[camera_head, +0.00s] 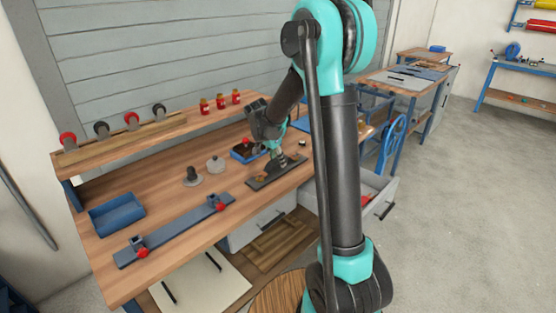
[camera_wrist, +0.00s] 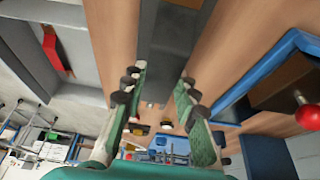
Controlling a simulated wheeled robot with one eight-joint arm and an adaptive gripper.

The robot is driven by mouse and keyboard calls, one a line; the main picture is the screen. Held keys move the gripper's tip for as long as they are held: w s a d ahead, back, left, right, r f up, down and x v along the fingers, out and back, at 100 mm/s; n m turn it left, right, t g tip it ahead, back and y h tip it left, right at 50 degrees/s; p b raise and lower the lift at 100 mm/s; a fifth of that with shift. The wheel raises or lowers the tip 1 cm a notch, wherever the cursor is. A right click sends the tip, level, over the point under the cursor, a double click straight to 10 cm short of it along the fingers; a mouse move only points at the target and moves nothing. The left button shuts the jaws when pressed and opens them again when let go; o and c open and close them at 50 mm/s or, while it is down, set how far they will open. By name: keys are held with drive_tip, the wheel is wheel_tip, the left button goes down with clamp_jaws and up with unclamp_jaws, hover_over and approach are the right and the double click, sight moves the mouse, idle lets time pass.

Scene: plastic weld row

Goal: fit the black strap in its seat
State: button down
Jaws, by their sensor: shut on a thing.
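My gripper (camera_head: 279,160) is low over the front right of the wooden workbench, close above a dark flat plate (camera_head: 262,184). Small brown pieces show on this plate at both sides of the fingers. In the wrist view my gripper (camera_wrist: 158,92) has its two teal fingers apart, with a long dark grey bar (camera_wrist: 168,45) running between and beyond them. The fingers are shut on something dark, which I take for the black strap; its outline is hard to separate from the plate. I cannot tell where the seat is or whether the strap touches it.
A blue box (camera_head: 243,152) stands just behind my gripper. A grey-blue rail (camera_head: 180,229) with red-knobbed clamps and a blue tray (camera_head: 117,214) lie to the left. An open drawer (camera_head: 372,196) juts out at the right. Bare bench lies between the rail and tray.

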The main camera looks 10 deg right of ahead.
drive_tip(key=shift+f, duration=0.35)
idle(0.4)
drive_tip(key=c, duration=0.7)
unclamp_jaws()
drive_tip(key=shift+r, duration=0.1)
drive_tip(key=shift+r, duration=3.4)
drive_tip(key=s+d+f+n+y, duration=0.1)
drive_tip(key=s+f+n, duration=0.2)
drive_tip(key=s, duration=0.7)
drive_tip(key=s+d+f+n+t+y, duration=0.1)
drive_tip(key=s+f+n, duration=0.2)
drive_tip(key=s, duration=0.7)
drive_tip(key=s+d+f+n+y, duration=0.1)
drive_tip(key=s+d+f+n, duration=0.1)
drive_tip(key=s, duration=0.8)
drive_tip(key=f+n, duration=0.1)
drive_tip(key=n, duration=0.1)
drive_tip(key=shift+s+f+n+y, duration=0.15)
drive_tip(key=shift+f+n+y, duration=0.1)
drive_tip(key=shift+n+y, duration=0.15)
